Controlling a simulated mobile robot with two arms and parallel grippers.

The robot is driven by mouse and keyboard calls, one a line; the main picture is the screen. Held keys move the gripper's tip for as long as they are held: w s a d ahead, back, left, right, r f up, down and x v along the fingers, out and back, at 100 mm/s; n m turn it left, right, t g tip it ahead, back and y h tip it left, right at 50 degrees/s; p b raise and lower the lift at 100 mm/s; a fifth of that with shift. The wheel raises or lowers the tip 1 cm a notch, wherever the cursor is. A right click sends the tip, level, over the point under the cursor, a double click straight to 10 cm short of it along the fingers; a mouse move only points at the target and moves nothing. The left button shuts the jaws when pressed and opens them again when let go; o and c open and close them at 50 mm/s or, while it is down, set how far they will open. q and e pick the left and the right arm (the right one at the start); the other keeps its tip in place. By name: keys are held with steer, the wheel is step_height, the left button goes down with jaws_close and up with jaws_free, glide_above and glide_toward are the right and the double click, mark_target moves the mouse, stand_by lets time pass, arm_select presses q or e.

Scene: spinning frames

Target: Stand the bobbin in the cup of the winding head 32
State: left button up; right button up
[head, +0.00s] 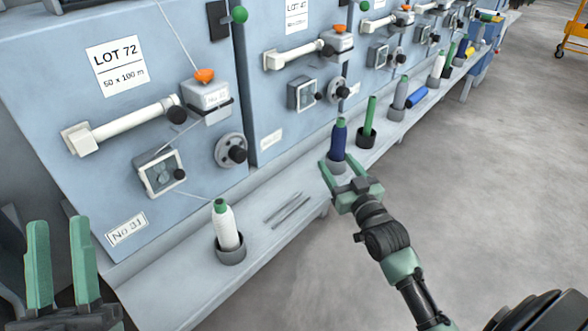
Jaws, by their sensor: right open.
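A dark blue bobbin (338,141) with a green tip stands upright on the shelf below the second machine panel, whose small plate (271,139) is too blurred to read. A grey cup (338,167) shows around its foot, partly hidden by my gripper; whether the bobbin is fully seated I cannot tell. My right gripper (343,169) is open, its fingers close to the cup and the bobbin's foot. My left gripper (59,245) is open and empty at the lower left, away from the shelf.
A white bobbin (227,226) stands in a dark cup (231,253) below panel No 31 (127,229). Two thin rods (287,209) lie between the cups. A green tube (370,108) stands in a black cup (366,138) just beyond; a blue bobbin (417,97) lies farther along.

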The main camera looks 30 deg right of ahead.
steer(key=s+a+r+n+t+y, duration=0.2)
steer(key=s+a+r+y, duration=0.15)
steer(key=a+r, duration=0.4)
steer(key=s+a+r+n+t+y, duration=0.1)
steer(key=s+a+r+t+y, duration=0.25)
steer(key=a, duration=0.75)
steer(key=s+a+r+y, duration=0.1)
steer(key=s+a+r, duration=0.2)
steer(key=s+r, duration=0.2)
steer(key=s+a+r+n+t+y, duration=0.1)
steer(key=s+a+r, duration=0.2)
steer(key=s, duration=0.3)
steer(key=shift+r, duration=0.9)
steer(key=shift+a+t, duration=0.1)
steer(key=shift+t, duration=0.15)
